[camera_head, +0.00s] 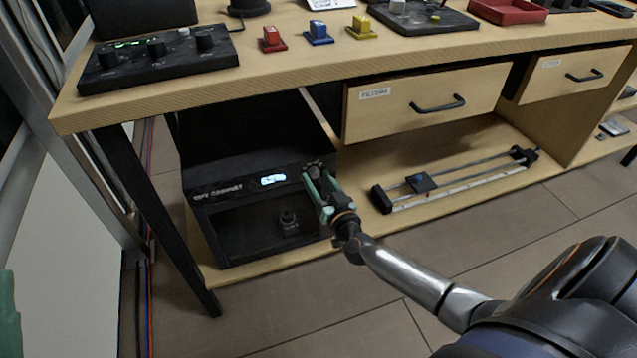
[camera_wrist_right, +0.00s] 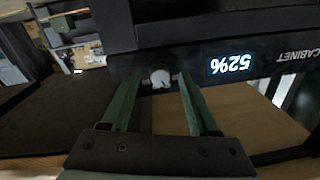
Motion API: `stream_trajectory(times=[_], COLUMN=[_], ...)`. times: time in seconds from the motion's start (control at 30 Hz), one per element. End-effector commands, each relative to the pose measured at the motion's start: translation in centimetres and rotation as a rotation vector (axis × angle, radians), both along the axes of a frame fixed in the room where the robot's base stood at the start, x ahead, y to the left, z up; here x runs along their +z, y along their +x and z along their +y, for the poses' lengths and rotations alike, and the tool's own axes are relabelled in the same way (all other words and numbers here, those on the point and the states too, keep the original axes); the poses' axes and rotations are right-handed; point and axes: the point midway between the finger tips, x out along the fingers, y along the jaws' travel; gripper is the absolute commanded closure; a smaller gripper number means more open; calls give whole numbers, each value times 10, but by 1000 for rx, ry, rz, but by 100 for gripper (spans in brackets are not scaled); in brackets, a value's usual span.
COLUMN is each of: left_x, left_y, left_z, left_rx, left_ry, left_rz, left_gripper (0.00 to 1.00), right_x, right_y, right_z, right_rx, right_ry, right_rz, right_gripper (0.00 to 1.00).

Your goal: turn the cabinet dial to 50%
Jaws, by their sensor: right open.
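The black dry cabinet (camera_head: 212,210) stands on the low shelf under the left part of the bench. Its lit display (camera_head: 273,179) shows in the head view. In the right wrist view, where the picture is upside down, the display (camera_wrist_right: 230,64) reads 52%. The pale round dial (camera_wrist_right: 160,79) sits on the cabinet front beside the display. My right gripper (camera_head: 314,172) is open at the cabinet's upper right front. Its green fingers stand on either side of the dial; I cannot tell whether they touch it. The gripper hides the dial in the head view. A green part at the left edge may be my left gripper (camera_head: 8,315).
A drawer (camera_head: 400,112) with a black handle hangs above and right of the cabinet. A slider rail (camera_head: 455,182) lies on the shelf to the right. A control box (camera_head: 158,60) and red, blue and yellow blocks stand on the bench top.

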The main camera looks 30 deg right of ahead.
Motion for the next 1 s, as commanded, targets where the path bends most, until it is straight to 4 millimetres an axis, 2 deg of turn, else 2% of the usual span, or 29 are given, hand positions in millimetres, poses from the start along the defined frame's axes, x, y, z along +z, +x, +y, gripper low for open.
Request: stream_trajectory(times=[0.27,0.8,0.83,1.0], left_x=[0,-1,-1,-1], left_y=[0,0,0,0], left_z=[0,-1,-1,0], left_rx=[-2,-3,-3,-2], left_ry=[0,3,3,3], left_rz=[2,2,2,1], left_gripper=[100,100,100,100], right_x=[0,0,0,0], right_y=[2,1,1,1], right_z=[0,0,0,0], right_rx=[0,0,0,0], right_ry=[-1,0,0,0], right_rz=[0,0,0,0], right_gripper=[39,98,100,100])
